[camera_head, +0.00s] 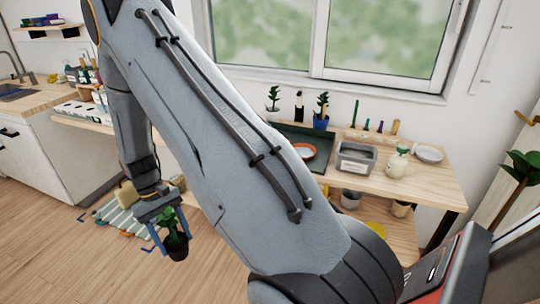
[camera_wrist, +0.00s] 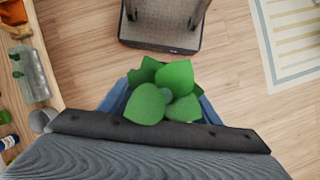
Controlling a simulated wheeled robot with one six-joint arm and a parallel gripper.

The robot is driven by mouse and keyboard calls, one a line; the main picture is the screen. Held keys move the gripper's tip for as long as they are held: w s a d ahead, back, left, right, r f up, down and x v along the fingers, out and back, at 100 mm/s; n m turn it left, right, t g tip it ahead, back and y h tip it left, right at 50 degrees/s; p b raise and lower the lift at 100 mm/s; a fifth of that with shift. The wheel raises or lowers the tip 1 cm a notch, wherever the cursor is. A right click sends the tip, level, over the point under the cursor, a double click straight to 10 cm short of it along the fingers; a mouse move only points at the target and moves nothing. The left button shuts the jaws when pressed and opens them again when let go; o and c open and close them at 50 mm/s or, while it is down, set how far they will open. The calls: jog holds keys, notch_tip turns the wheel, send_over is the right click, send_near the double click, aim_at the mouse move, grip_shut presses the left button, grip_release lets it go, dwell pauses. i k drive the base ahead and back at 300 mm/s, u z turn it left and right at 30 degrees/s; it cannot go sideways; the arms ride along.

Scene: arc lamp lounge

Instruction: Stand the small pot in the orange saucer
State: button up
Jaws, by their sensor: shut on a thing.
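The small pot (camera_head: 177,249) is dark and carries a green leafy plant. My gripper (camera_head: 171,236) has blue fingers, shut on the pot from both sides, and holds it roughly upright above the wooden floor. In the wrist view the plant's leaves (camera_wrist: 165,92) hide the pot and most of the fingers (camera_wrist: 115,97). The orange saucer (camera_head: 304,151) has an orange rim and a pale inside. It lies on a dark green mat (camera_head: 322,138) on the wooden bench, well to the right of my gripper and apart from it. It looks empty; my arm hides ground close to its left.
The bench (camera_head: 422,181) also bears a grey tub (camera_head: 355,157), a cream jug (camera_head: 397,163), a pale bowl (camera_head: 429,154) and potted plants (camera_head: 321,112) at the back. A lower shelf holds pots (camera_head: 351,199). A striped rug (camera_head: 121,220) lies on the floor behind my gripper.

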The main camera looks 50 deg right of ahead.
aim_at(302, 154)
jog(key=u, duration=0.1)
jog(key=i, duration=0.8)
jog(key=z, duration=1.15)
